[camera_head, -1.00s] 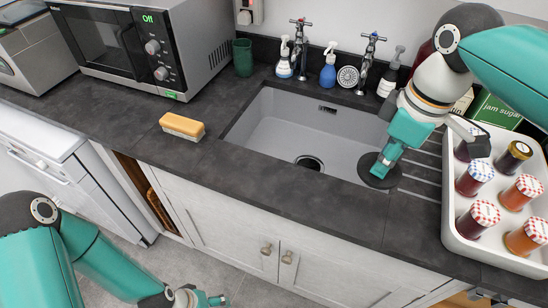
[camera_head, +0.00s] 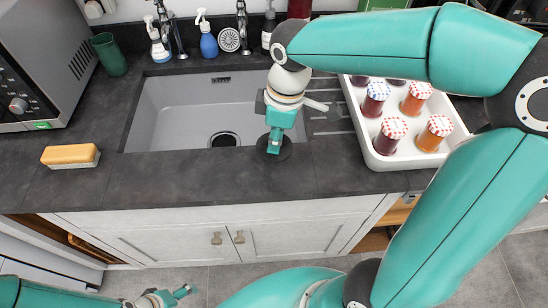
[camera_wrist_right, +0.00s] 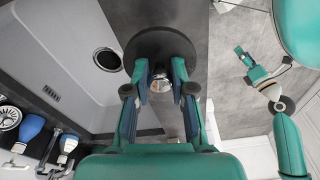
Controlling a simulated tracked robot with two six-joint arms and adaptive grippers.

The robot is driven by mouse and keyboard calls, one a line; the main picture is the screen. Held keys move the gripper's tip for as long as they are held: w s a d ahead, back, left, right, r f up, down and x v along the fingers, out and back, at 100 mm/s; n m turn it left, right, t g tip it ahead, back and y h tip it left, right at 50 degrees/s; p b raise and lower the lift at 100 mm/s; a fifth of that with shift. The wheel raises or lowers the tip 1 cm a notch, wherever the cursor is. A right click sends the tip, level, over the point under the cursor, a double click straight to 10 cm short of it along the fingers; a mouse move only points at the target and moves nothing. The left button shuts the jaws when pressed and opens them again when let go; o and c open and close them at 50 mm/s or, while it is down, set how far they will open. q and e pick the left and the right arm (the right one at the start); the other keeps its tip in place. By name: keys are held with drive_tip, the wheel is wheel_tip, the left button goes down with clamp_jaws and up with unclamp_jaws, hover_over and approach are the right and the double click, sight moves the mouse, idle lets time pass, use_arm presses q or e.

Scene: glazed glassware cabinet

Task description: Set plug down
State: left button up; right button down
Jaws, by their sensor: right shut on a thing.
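The plug (camera_head: 284,151) is a black disc at the front right corner of the sink. My right gripper (camera_head: 274,143) is above it, pointing down. In the right wrist view the disc of the plug (camera_wrist_right: 158,40) lies beyond the fingertips, and the right gripper (camera_wrist_right: 160,82) is shut on its small metal knob. I cannot tell whether the disc touches the worktop. My left gripper (camera_head: 178,294) is low at the bottom of the head view, away from the worktop; its finger opening is unclear.
The grey sink (camera_head: 180,115) has a dark drain hole (camera_head: 223,139). A white tray (camera_head: 380,160) of jam jars stands close on the right. Bottles and taps line the back. The dark worktop (camera_head: 200,180) is clear in front.

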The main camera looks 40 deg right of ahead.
sight(273, 168)
wheel_tip(273, 168, down, 8)
drive_tip(key=shift+f, duration=0.1)
idle(0.4)
drive_tip(key=shift+f, duration=0.1)
drive_tip(key=c, duration=1)
unclamp_jaws()
drive_tip(key=r, duration=0.8)
drive_tip(key=s+d+r, duration=0.1)
drive_tip(key=r, duration=0.3)
drive_tip(key=shift+r, duration=0.15)
